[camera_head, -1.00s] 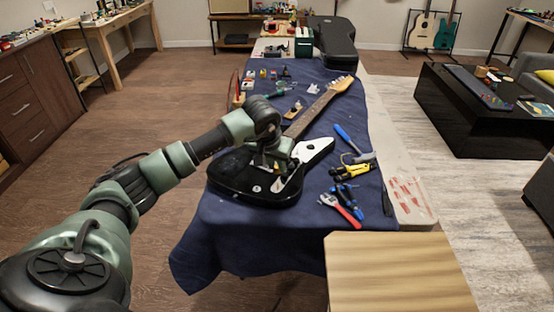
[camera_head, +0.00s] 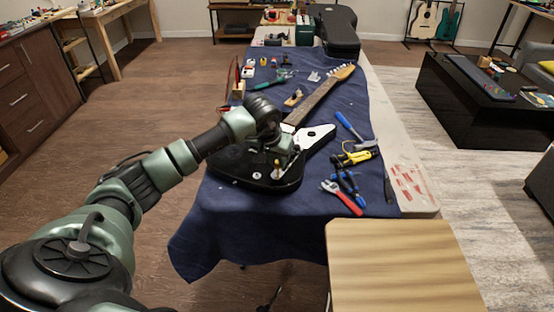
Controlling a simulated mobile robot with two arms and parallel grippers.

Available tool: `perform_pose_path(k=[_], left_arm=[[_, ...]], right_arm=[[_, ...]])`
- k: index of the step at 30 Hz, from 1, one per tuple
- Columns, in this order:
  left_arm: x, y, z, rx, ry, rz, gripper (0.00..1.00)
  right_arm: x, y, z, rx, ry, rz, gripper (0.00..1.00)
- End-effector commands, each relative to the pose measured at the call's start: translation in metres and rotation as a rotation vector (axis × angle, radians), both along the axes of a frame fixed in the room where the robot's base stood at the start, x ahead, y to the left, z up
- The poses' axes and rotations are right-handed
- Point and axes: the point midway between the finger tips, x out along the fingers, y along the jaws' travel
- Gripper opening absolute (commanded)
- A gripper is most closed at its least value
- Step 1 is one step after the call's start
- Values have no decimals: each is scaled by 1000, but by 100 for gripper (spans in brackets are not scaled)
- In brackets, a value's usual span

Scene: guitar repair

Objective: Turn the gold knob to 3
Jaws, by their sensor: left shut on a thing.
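A black electric guitar (camera_head: 232,168) with a white pickguard (camera_head: 316,136) lies on a blue cloth, its neck pointing away to the upper right. My left gripper (camera_head: 277,167) reaches down over the lower part of the guitar body. It is shut at a small gold-coloured knob (camera_head: 277,175), which its fingers partly hide. The knob's number marks are too small to read. A small white round mark (camera_head: 257,175) shows on the body just left of the fingers. My right gripper is not in view.
Pliers (camera_head: 352,158), a red-handled tool (camera_head: 342,196) and a blue-handled hammer (camera_head: 349,127) lie right of the guitar. Several small items lie beyond it. A wooden board (camera_head: 400,265) stands at the front right. A black case (camera_head: 337,30) lies at the far end.

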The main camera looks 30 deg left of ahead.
Motion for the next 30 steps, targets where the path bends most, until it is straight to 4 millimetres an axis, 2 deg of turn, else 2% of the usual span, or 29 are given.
perform_pose_path(k=[18,30], left_arm=[[0,0,-10,1,0,1,0],[0,0,-10,0,0,0,0]], right_arm=[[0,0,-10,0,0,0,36],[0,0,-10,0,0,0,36]])
